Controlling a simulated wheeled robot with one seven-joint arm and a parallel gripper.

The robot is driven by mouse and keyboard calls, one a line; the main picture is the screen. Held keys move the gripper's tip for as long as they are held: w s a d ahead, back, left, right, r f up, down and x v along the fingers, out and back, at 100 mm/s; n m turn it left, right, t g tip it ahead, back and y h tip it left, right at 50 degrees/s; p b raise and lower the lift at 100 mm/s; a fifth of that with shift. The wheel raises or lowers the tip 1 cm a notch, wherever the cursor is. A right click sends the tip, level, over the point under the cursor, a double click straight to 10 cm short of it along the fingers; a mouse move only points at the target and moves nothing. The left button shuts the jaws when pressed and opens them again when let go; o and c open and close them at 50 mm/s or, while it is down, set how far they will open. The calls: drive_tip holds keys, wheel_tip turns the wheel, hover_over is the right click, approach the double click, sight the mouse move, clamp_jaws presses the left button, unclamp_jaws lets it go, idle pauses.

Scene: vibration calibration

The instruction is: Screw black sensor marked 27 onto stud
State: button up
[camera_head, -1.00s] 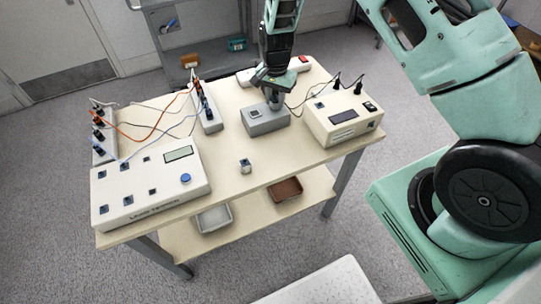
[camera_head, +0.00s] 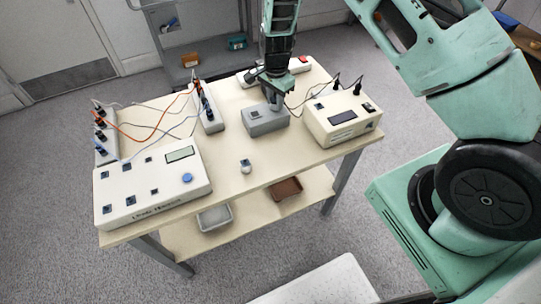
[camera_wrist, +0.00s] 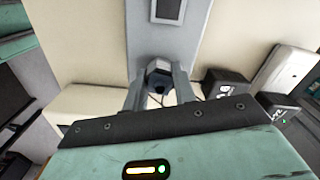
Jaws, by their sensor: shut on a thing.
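My gripper (camera_head: 273,104) points down at the far end of the grey block (camera_head: 265,124), which has a small dark square on top. In the wrist view the two fingers (camera_wrist: 161,92) are shut on a small part, taken as the sensor (camera_wrist: 158,68). It shows a grey hexagonal outline and a dark centre. Its number is not visible. The grey block (camera_wrist: 192,40) lies under the fingers. The stud is hidden by the gripper and the part, so I cannot tell how far they are engaged.
Black blocks with white markings (camera_wrist: 226,84) lie right of the fingers in the wrist view. A cream meter box (camera_head: 342,118) with cables stands right of the block. A white panel (camera_head: 150,185) stands left, and a small metal piece (camera_head: 246,167) sits on clear table in front.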

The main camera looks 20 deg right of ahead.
drive_tip(key=shift+w+r, duration=0.15)
drive_tip(key=shift+r, duration=0.05)
drive_tip(key=shift+m+p, duration=0.7)
drive_tip(key=shift+m, duration=0.9)
drive_tip(key=shift+m, duration=0.4)
drive_tip(key=o, duration=1)
drive_tip(key=shift+f, duration=0.1)
drive_tip(key=n, duration=0.4)
